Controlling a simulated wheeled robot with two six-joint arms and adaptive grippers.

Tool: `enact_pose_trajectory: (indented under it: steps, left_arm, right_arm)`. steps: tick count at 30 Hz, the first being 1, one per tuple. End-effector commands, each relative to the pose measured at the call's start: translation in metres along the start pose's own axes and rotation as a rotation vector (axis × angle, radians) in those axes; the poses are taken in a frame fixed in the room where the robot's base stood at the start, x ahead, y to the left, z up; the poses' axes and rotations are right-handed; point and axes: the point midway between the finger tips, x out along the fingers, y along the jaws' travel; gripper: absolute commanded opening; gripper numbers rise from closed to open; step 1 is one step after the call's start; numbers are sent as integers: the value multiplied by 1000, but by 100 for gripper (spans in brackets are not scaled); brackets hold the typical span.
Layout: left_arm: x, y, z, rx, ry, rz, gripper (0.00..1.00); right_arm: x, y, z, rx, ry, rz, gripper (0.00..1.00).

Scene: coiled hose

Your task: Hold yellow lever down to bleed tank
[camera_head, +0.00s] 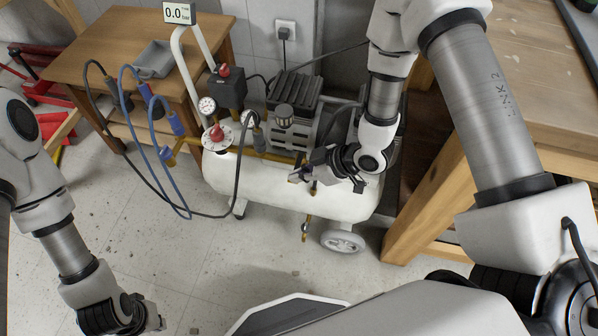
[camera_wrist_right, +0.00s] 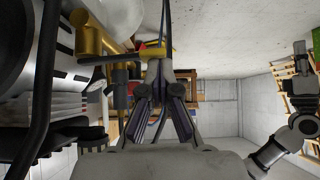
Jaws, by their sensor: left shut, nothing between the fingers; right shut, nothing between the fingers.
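The white tank (camera_head: 272,188) of a compressor stands on the floor in the middle of the head view. My right gripper (camera_head: 298,176) is shut and empty, low over the tank's upper right side. In the right wrist view its fingers (camera_wrist_right: 158,78) are together, and a small yellow bar (camera_wrist_right: 152,50), seemingly the lever, shows just beyond their tips. I cannot tell whether they touch it. A brass fitting (camera_head: 306,226) hangs under the tank. My left gripper (camera_head: 148,320) is shut and empty at the lower left, away from the compressor.
A gauge display (camera_head: 177,13) reads 0.0. Blue and black hoses (camera_head: 180,210) loop at the tank's left, near a wooden table (camera_head: 105,40). The motor (camera_head: 292,100) is above the tank. A wooden workbench (camera_head: 440,205) stands at right. The front floor is clear.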

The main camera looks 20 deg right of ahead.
Motion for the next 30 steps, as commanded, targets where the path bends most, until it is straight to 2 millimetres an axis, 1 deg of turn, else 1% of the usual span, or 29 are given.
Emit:
enact_pose_trajectory:
  steps: [1, 2, 12, 14, 16, 20, 21, 23, 27, 30]
  left_arm:
    - [-5, 0, 0, 0, 0, 0, 0]
    - [-6, 0, 0, 0, 0, 0, 0]
    - [-6, 0, 0, 0, 0, 0, 0]
    - [-10, 0, 0, 0, 0, 0, 0]
    - [-19, 0, 0, 0, 0, 0, 0]
    - [-46, 0, 0, 0, 0, 0, 0]
    - [-57, 0, 0, 0, 0, 0, 0]
    - [-50, 0, 0, 0, 1, 0, 0]
    - [-55, 0, 0, 0, 0, 0, 0]
    - [-60, 0, 0, 0, 0, 0, 0]
  right_arm:
    - [-3, 0, -3, 0, 0, 0, 0]
    - [-4, 0, -4, 0, 0, 0, 0]
    - [-4, 0, -4, 0, 0, 0, 0]
    - [-6, 0, -7, 0, 0, 0, 0]
    - [-12, 1, -14, 0, 0, 1, 0]
    - [-31, 3, -36, 1, 0, 3, 0]
    - [-37, 4, -45, 2, 0, 3, 0]
    - [-46, 6, -38, 11, 3, 7, 0]
    - [-81, 5, -38, 11, 5, 8, 0]
    - [-103, 5, -38, 10, 5, 7, 0]
